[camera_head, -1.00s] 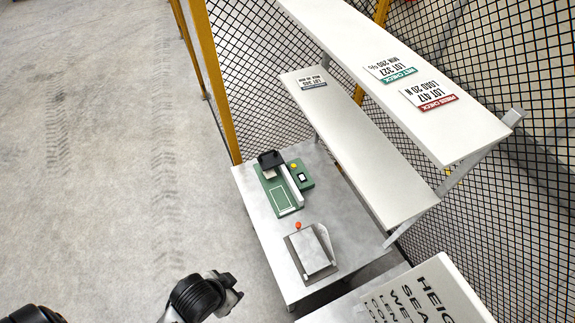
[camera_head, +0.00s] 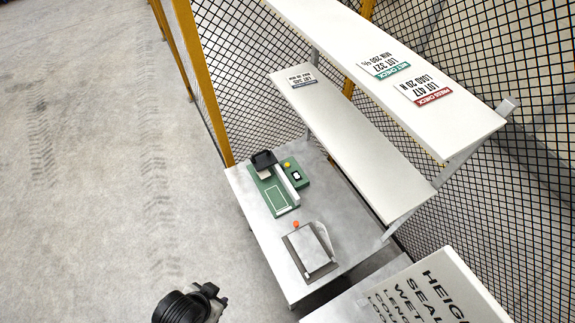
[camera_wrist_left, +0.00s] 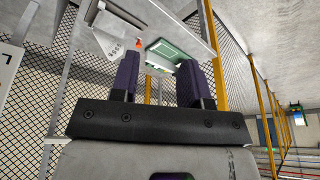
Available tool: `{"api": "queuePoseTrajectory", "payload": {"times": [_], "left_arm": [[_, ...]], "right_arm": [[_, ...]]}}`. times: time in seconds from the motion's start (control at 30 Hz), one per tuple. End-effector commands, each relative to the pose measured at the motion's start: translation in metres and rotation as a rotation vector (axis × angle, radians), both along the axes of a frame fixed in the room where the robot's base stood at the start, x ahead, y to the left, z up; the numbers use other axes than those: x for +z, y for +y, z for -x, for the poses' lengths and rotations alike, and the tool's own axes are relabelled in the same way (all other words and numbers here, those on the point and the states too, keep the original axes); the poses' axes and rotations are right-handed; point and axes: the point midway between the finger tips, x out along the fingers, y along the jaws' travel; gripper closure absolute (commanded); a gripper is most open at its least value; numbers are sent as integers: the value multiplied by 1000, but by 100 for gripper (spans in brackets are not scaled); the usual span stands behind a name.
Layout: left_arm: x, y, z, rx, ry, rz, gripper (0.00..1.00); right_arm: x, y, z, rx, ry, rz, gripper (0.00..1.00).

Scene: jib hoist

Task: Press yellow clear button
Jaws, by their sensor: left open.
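The yellow button (camera_head: 287,165) is a small dot on the green device (camera_head: 279,199), which stands on the grey table at its far end. A small black-and-white display sits just below the button. In the left wrist view the green device (camera_wrist_left: 168,52) shows beyond the fingers, and I cannot make out the button there. My left gripper (camera_head: 216,295) is at the bottom of the head view, over the floor, well short of the table. In the left wrist view its two dark fingers (camera_wrist_left: 158,82) are apart with nothing between them. My right gripper does not show.
The grey table (camera_head: 243,186) also holds a plate device with an orange-red button (camera_head: 296,224). White shelves (camera_head: 350,140) overhang the table's right side. A yellow-posted mesh fence (camera_head: 203,80) stands behind. A white lettered board (camera_head: 432,290) is at lower right. Floor on the left is clear.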

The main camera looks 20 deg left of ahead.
Motion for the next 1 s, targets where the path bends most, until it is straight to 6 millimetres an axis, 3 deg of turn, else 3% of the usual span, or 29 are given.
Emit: {"api": "queuePoseTrajectory", "payload": {"times": [0.43,1.0], "left_arm": [[0,-4,0,9,0,14,100],[0,0,1,1,2,1,100]], "right_arm": [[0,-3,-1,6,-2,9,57],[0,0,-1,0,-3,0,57]]}}
